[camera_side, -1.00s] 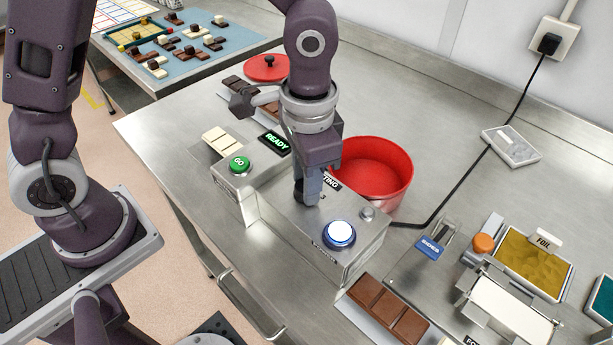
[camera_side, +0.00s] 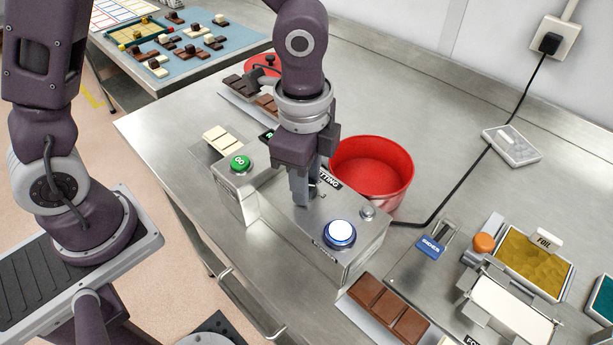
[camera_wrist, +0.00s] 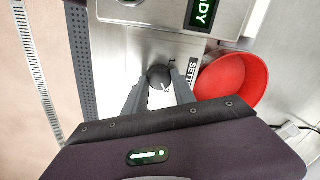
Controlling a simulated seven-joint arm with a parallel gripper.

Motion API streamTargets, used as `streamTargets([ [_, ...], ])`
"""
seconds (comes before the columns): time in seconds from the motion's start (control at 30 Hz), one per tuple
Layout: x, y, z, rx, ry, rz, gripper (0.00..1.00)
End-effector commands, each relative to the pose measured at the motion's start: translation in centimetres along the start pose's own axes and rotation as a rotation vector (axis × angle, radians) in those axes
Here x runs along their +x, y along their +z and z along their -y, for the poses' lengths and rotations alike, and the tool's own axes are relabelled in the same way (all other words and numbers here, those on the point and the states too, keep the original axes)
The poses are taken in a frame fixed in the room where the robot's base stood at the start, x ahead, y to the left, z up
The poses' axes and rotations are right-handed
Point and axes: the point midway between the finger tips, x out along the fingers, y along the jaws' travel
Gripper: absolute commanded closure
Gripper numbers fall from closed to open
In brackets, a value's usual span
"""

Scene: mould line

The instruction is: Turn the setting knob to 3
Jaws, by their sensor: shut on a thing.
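The setting knob (camera_wrist: 160,77) is a dark round knob with a light pointer mark, on top of the steel control box (camera_side: 345,262). My gripper (camera_wrist: 160,92) points down over the box, with its fingers on either side of the knob, shut on it. In the side view my gripper (camera_side: 302,198) hides most of the knob. The label beside it is partly readable as "SETTING"; I cannot read the scale numbers or tell which one the pointer faces.
A blue-white lit button (camera_side: 340,233) and a small grey knob (camera_side: 367,212) share the box. A green GO button (camera_side: 240,163) stands to its left. A red pot (camera_side: 385,170) stands close behind. Chocolate bars (camera_side: 390,308) lie in front.

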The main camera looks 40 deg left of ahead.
Motion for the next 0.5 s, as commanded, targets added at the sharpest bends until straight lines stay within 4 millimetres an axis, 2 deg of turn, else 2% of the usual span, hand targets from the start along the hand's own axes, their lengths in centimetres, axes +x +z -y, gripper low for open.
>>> streamTargets([
  [0.5,-0.09,-0.08,0.06,0.066,-0.003,-0.006,1.0],
])
